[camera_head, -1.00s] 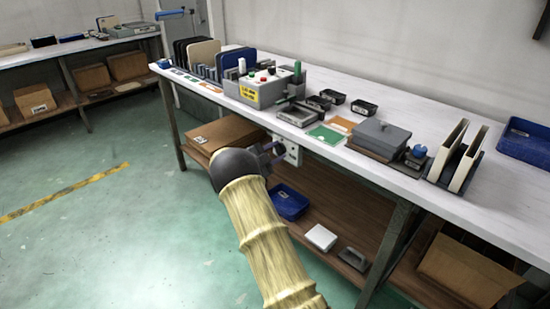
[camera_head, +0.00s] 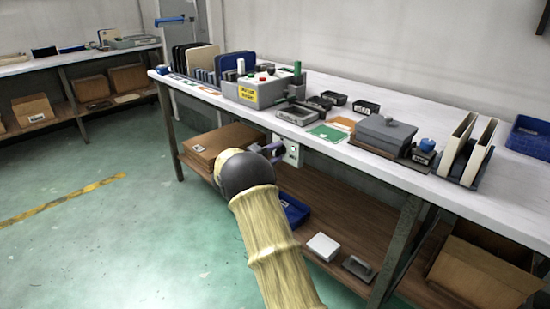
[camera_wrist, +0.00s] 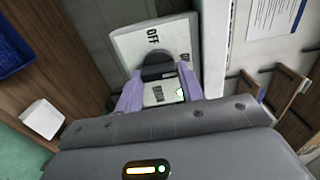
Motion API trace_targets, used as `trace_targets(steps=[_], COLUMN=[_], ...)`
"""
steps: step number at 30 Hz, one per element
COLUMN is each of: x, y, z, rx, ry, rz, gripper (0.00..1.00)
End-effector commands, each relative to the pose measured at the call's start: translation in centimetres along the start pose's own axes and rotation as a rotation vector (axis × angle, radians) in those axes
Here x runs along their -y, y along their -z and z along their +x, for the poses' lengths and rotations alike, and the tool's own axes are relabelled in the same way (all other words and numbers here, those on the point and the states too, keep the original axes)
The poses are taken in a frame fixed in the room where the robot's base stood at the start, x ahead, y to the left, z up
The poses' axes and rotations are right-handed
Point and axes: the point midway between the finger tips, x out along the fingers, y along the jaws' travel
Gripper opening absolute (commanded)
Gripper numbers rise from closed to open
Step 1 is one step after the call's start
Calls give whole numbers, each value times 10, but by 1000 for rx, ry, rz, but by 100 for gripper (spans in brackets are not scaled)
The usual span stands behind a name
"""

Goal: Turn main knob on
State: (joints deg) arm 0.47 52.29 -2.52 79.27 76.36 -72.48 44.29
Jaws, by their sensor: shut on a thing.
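The main knob (camera_wrist: 158,72) is a dark round knob on a pale switch plate (camera_wrist: 130,42) marked OFF at its top, with more lettering partly hidden. In the head view the plate (camera_head: 294,154) is fixed below the front edge of the bench. My gripper (camera_wrist: 158,90) has its two purple fingers on either side of the knob and is shut on it. In the head view my gripper (camera_head: 275,151) reaches the plate from the left, and the dark wrist hides part of the fingers. The knob's exact pointing direction cannot be told.
The bench top (camera_head: 390,108) above carries a grey control box (camera_head: 258,90), trays and upright panels. The lower shelf (camera_head: 325,205) holds a cardboard box (camera_head: 222,142), a blue bin (camera_head: 292,209) and a white box (camera_head: 323,246). Green floor lies open at the left.

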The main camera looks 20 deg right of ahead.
Motion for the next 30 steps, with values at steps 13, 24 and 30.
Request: trace_targets(steps=[13, 24, 30], x=[-2, -1, 0], y=[0, 0, -1], z=[-1, 0, -11], rx=[0, 0, 2], ry=[-5, -2, -3], rz=[11, 11, 10], gripper=[15, 60, 60])
